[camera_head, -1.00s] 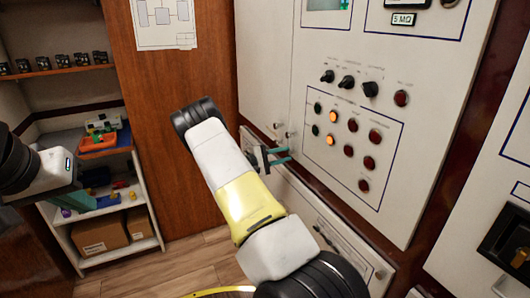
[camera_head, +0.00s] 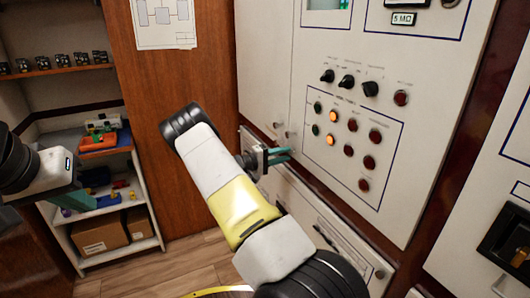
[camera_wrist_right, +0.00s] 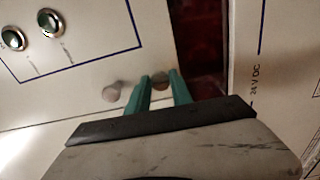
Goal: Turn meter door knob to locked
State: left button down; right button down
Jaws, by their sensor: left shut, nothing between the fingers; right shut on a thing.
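Two small round knobs sit close together at the corner of the white panel. In the right wrist view, one metal knob (camera_wrist_right: 161,81) is between the green fingertips of my right gripper (camera_wrist_right: 159,76), near the panel's edge. The other knob (camera_wrist_right: 113,92) is just left of the fingers and free. In the head view, my right gripper (camera_head: 288,153) is at the panel's lower left corner, its fingers close together. The knob's exact turn angle is too small to read. My left gripper (camera_head: 72,198) is at the far left, shut and empty, away from the panel.
Black rotary switches (camera_head: 347,81) and several indicator lights (camera_head: 331,141) are on the panel above and right of my right gripper. A lower white panel (camera_head: 325,222) lies below it. A shelf with boxes (camera_head: 98,233) stands at the left.

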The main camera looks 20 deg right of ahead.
jog(key=c, duration=1.1)
grip_release()
jog(key=shift+c, duration=0.2)
jog(key=a, duration=0.7)
jog(key=shift+s+a, duration=0.3)
jog(key=shift+a, duration=0.1)
